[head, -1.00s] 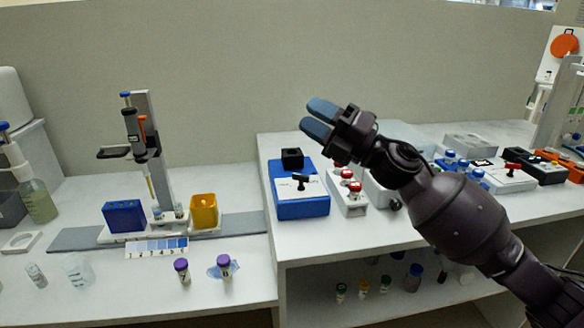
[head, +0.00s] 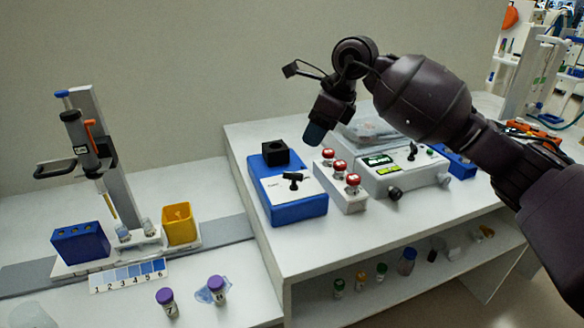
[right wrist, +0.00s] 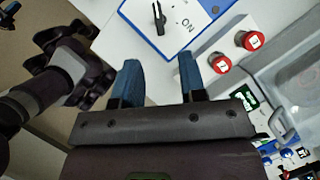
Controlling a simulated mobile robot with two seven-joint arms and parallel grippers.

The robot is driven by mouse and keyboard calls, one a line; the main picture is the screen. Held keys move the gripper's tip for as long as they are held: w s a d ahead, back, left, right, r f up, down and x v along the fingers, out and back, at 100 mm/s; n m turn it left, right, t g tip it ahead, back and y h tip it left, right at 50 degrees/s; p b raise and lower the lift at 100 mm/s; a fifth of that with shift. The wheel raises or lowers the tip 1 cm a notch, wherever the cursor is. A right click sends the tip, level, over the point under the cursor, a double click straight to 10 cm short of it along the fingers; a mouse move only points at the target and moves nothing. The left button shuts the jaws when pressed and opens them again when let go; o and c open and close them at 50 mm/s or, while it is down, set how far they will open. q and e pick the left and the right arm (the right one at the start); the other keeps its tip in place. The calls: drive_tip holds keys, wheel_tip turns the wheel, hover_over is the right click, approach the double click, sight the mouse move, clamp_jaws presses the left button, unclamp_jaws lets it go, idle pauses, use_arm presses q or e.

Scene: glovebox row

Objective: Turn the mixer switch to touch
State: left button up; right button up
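The mixer is a blue box (head: 297,211) with a white top panel and a black cup (head: 275,152) at its back. Its black switch (head: 294,180) stands on the panel. In the right wrist view the switch (right wrist: 159,18) shows at the top with the word ON beside it; its other labels are not readable.
A white box with red buttons (head: 344,193) stands close right of the mixer. Right of it is a white device with a green display (head: 405,173). A pipette stand (head: 97,140) and yellow box (head: 178,224) are at left. Bench front of the mixer is clear.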

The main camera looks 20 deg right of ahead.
sight(294, 173)
drive_tip(key=b+x, duration=0.1)
drive_tip(key=x, duration=0.9)
drive_tip(key=shift+s+d, duration=0.1)
drive_tip(key=shift+s, duration=0.05)
drive_tip(key=shift+f+b, duration=0.3)
drive_tip(key=shift+f, duration=0.1)
